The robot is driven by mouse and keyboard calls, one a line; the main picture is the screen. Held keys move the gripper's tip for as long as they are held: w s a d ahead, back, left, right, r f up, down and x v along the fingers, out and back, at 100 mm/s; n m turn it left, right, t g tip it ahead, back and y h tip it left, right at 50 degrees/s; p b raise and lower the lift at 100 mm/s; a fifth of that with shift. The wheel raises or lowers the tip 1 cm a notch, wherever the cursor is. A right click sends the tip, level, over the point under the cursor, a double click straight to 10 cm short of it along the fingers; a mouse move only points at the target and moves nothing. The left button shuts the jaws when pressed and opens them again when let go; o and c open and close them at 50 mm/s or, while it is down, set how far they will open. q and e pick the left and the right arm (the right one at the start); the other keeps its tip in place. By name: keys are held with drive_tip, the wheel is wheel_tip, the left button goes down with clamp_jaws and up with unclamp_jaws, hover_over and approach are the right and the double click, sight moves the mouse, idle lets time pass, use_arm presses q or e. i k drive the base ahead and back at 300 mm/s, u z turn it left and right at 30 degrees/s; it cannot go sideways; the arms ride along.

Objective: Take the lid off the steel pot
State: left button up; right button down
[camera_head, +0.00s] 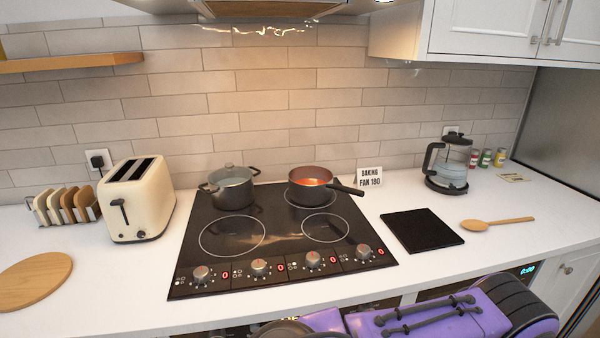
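The steel pot (232,194) stands on the back left ring of the black hob. It is dark grey with two black side handles. Its lid (231,176) appears to sit on top, greyish with a small dark knob. No fingertips of either gripper show in the head view. Purple and black parts of my own arm cross the bottom right edge, well in front of the pot.
A saucepan (310,183) with reddish contents stands right of the pot, its handle pointing right. A cream toaster (138,202) stands left of the hob (270,262). A glass kettle (449,165) is further right. The front rings are bare.

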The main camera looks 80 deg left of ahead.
sight(230, 174)
drive_tip(key=z, duration=0.05)
drive_tip(key=k, duration=1.3)
drive_tip(key=u, duration=1.25)
